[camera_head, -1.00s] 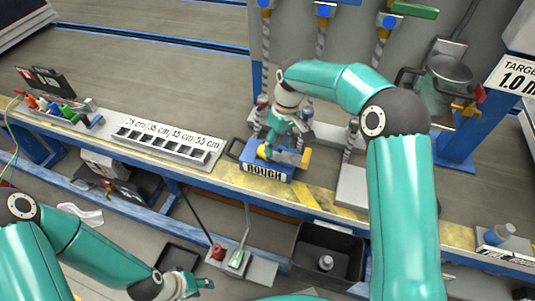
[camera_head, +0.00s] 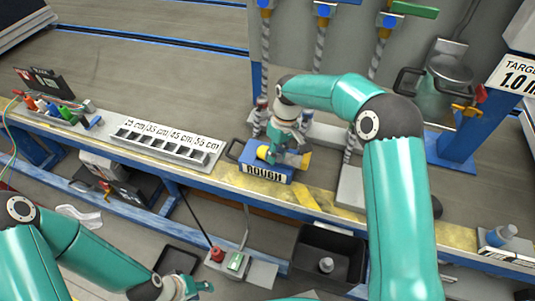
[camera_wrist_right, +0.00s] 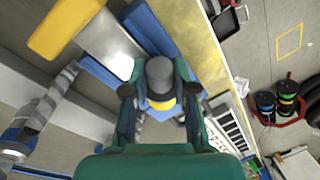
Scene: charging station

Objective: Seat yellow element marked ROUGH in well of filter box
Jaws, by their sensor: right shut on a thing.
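The blue filter box (camera_head: 264,173) with the ROUGH label on its front stands on the bench near its front edge. My right gripper (camera_head: 284,143) is above the box, pointing down. In the right wrist view the gripper (camera_wrist_right: 160,100) is shut on a grey knob-like part with a yellow band, which I take as the yellow element (camera_wrist_right: 161,104). Yellow also shows beside the fingers in the head view (camera_head: 263,152). The gripper hides the well, so I cannot tell whether the element is in it. My left gripper (camera_head: 190,287) is low, before the bench; its opening is unclear.
A white slotted tray (camera_head: 165,146) with cm labels lies left of the box. Coloured tools (camera_head: 55,110) are further left. Hanging tools and a metal pot (camera_head: 447,80) are behind. A black bin (camera_head: 328,255) is below the bench front.

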